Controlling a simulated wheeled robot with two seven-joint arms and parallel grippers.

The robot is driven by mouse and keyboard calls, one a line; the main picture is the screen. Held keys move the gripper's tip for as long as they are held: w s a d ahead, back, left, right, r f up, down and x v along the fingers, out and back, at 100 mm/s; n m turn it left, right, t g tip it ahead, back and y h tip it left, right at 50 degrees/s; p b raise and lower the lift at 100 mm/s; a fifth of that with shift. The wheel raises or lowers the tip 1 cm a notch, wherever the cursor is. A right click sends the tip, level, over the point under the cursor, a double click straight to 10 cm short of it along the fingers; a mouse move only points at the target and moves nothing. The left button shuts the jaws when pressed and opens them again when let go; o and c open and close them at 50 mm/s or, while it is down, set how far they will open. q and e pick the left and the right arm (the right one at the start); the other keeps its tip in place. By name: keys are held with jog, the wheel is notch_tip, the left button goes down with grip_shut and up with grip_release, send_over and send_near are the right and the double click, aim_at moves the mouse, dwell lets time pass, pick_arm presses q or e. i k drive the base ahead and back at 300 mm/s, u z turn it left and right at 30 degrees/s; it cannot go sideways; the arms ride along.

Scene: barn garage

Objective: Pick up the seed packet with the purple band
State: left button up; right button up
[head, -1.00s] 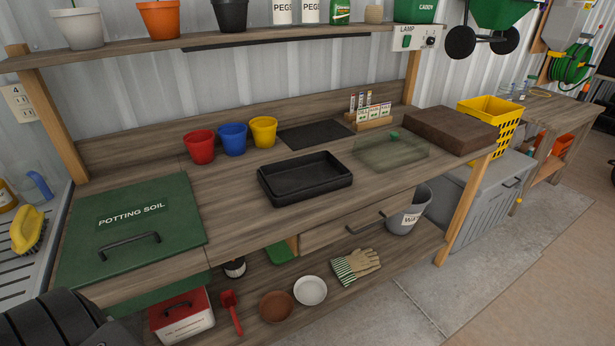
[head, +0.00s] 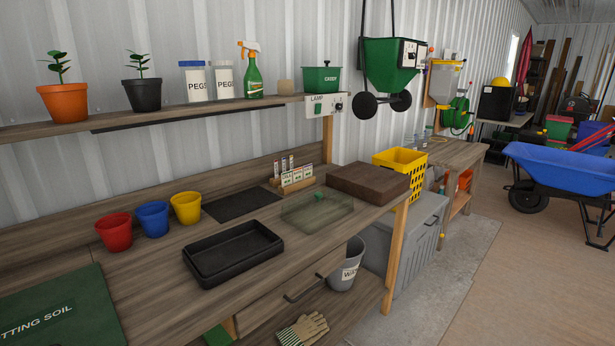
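Several small seed packets (head: 292,179) stand upright in a wooden holder (head: 281,190) at the back of the potting bench (head: 170,292). They are pale with coloured bands, too small here for me to tell which one has purple. Taller thin markers stand just behind them. Neither of my grippers shows in the head view.
A black tray (head: 233,254), a clear lid with a green knob (head: 316,213) and a brown block (head: 368,183) lie on the bench near the holder. Red (head: 114,232), blue (head: 153,219) and yellow (head: 186,208) pots stand left. A shelf (head: 160,116) with pots and bottles hangs above.

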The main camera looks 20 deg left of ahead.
aim_at(308, 168)
jog(key=z, duration=0.05)
jog(key=k, duration=0.6)
jog(key=z, duration=0.8)
jog(key=i, duration=1.75)
jog(key=z, duration=0.4)
jog(key=i, duration=1.75)
jog(key=u, duration=1.3)
jog(key=i, duration=1.05)
jog(key=u, duration=1.05)
